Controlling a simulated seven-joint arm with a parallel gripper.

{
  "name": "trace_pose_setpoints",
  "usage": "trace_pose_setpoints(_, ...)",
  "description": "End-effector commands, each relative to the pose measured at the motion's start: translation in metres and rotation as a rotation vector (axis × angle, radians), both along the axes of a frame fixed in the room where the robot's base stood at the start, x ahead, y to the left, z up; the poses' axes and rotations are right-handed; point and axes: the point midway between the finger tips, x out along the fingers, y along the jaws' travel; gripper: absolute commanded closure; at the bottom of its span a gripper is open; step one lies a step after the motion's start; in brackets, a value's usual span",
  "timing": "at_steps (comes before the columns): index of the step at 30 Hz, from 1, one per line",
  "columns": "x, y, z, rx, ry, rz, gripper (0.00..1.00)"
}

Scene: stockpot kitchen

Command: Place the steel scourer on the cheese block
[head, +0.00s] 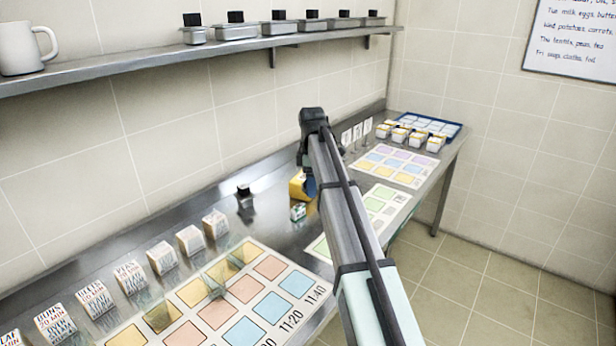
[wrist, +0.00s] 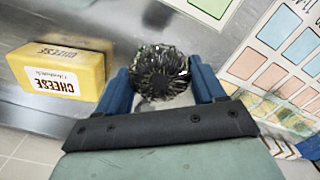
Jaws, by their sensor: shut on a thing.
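The steel scourer (wrist: 160,66) is a dark, shiny coiled ball in the wrist view. My gripper (wrist: 161,80) is shut on it, with one blue finger on each side. The cheese block (wrist: 62,76) is a yellow box with a white CHEESE label, lying on the steel worktop left of the gripper in the wrist view, apart from the scourer. In the head view, part of the cheese block (head: 297,187) shows just left of my arm.
Printed colour charts (head: 215,310) lie on the worktop. A row of label cards (head: 190,240) stands behind the near chart. A shelf (head: 150,65) runs above.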

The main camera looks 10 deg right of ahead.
Motion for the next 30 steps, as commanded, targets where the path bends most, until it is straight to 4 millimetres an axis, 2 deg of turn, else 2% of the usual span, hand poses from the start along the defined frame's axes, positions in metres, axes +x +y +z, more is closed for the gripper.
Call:
trace_pose_setpoints(1, 0.032, -0.005, 0.007, 0.0, 0.001, -0.005, 0.6)
trace_pose_setpoints(3, 0.059, -0.011, 0.011, 0.0, 0.001, -0.006, 0.6)
trace_pose_setpoints(9, 0.132, -0.019, 0.026, 0.001, -0.001, 0.013, 0.6)
trace_pose_setpoints(15, 0.188, -0.017, 0.039, 0.003, -0.01, 0.057, 0.6)
trace_pose_setpoints(21, 0.213, -0.016, 0.045, 0.003, -0.023, 0.117, 0.6)
trace_pose_setpoints(26, 0.21, -0.016, 0.041, 0.005, -0.03, 0.173, 0.6)
trace_pose_setpoints(30, 0.209, -0.016, 0.029, 0.004, -0.029, 0.183, 0.6)
